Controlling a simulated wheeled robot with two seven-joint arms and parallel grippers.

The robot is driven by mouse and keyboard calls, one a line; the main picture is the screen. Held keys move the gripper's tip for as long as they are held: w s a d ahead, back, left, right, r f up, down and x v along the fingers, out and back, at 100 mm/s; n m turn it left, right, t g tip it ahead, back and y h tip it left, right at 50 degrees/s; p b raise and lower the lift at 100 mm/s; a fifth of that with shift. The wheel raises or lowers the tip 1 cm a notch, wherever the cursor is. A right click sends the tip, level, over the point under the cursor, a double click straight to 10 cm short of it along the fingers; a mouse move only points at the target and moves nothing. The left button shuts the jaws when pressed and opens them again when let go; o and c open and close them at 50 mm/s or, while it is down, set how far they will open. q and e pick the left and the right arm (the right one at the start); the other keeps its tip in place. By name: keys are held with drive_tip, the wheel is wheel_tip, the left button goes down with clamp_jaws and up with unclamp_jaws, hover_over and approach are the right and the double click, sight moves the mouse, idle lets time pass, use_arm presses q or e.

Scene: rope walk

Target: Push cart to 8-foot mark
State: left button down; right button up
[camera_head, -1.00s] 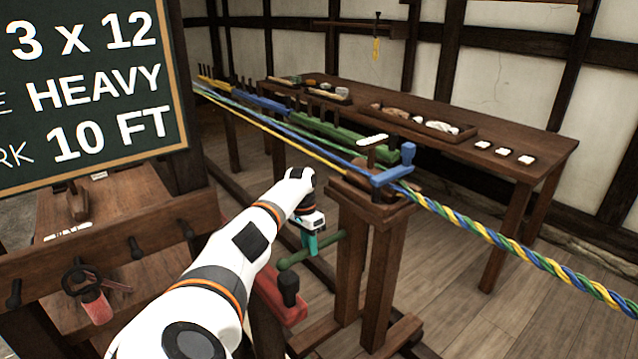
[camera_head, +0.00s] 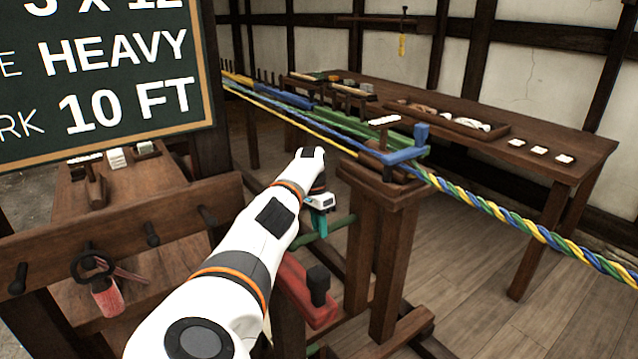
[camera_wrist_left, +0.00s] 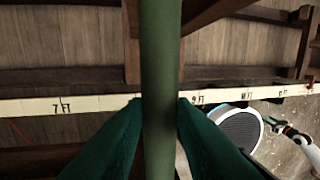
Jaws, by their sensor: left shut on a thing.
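The cart is a dark wooden trestle (camera_head: 392,262) with a block and blue fittings on top where the rope strands meet. A green bar (camera_head: 338,225) sticks out from its side as a handle. My left gripper (camera_head: 319,226) is shut on this bar. In the left wrist view the green bar (camera_wrist_left: 160,60) runs between the teal fingers (camera_wrist_left: 160,125). A pale marked strip (camera_wrist_left: 60,106) lies below, reading 7 FT left of the bar and 9 FT right of it; the bar and fingers cover the stretch between.
A twisted blue, yellow and green rope (camera_head: 520,228) runs right from the cart. A long bench (camera_head: 560,150) stands behind. A chalkboard (camera_head: 100,75) shows "HEAVY" and "10 FT". A pegged wooden rail (camera_head: 110,240) stands at left. A red block (camera_head: 308,290) sits low beside the cart.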

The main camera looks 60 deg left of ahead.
use_arm(q)
drive_tip(key=shift+w, duration=0.1)
drive_tip(key=c, duration=1.2)
unclamp_jaws()
drive_tip(key=shift+c, duration=0.2)
wheel_tip(320, 180, up, 7)
drive_tip(key=a, duration=0.1)
drive_tip(key=shift+a+r, duration=0.2)
